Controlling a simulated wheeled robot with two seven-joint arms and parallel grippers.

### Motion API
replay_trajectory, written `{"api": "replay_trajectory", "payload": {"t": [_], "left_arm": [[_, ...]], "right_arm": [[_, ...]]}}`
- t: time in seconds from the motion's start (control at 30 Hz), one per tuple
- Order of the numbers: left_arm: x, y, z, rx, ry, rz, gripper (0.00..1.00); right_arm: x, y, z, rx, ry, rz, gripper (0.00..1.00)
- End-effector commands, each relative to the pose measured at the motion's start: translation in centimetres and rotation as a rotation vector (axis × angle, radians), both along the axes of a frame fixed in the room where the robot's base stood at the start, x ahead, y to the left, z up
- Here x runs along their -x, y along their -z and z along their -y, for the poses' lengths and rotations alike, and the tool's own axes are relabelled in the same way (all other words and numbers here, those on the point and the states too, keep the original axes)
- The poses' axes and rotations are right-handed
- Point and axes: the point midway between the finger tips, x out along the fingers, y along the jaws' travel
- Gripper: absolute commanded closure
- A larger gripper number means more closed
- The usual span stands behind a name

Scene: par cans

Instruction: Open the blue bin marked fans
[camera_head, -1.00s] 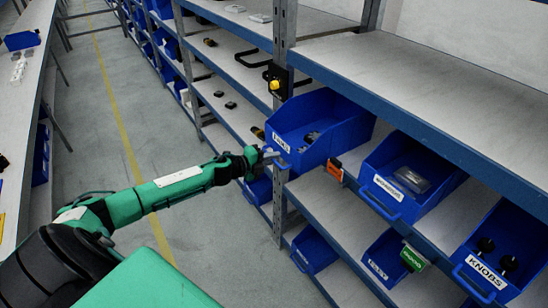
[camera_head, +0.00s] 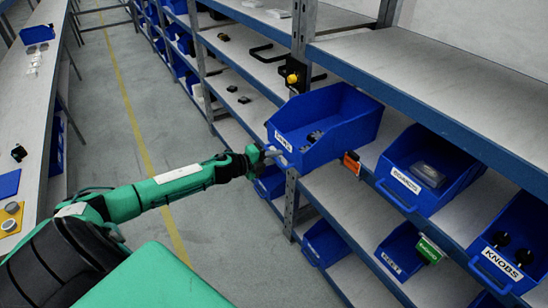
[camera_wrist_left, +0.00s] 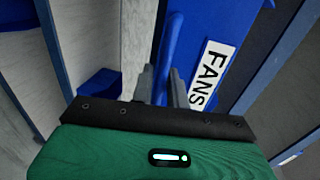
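The blue bin marked FANS (camera_head: 345,115) is on the shelf rack and juts out past the shelf's front edge, further than the bins beside it. Dark items lie inside it. Its FANS label (camera_wrist_left: 212,75) reads clearly in the left wrist view. My left gripper (camera_head: 272,154) is at the bin's front handle. In the left wrist view, its grey fingers (camera_wrist_left: 162,88) stand close on both sides of the blue handle (camera_wrist_left: 166,62), shut on it. My right gripper is not in view.
A bin of clear-packed items (camera_head: 408,190) and a KNOBS bin (camera_head: 485,278) stand to the right. An orange tag (camera_head: 352,162) is on the shelf edge. Several bins sit on the lower shelf. The grey aisle floor (camera_head: 240,240) is clear; a long bench (camera_head: 40,95) runs at left.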

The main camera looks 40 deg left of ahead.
Motion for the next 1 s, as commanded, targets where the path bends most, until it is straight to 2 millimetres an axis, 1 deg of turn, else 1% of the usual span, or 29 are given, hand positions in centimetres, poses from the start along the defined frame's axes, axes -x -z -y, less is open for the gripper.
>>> {"api": "replay_trajectory", "payload": {"t": [0.23,0.37,0.8,1.0], "left_arm": [[0.0,0.0,0.0,0.0,0.0,0.0,0.84],[0.6,0.1,-0.3,0.0,-0.001,-0.002,0.84],[5.1,-0.7,-2.0,-0.001,0.001,-0.004,0.84],[6.8,-1.2,-2.8,0.001,0.0,-0.004,0.84]], "right_arm": [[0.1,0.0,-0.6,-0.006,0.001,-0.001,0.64],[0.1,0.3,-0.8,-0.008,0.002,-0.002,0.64],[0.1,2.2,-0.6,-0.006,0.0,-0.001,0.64],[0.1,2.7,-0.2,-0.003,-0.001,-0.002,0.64]]}}
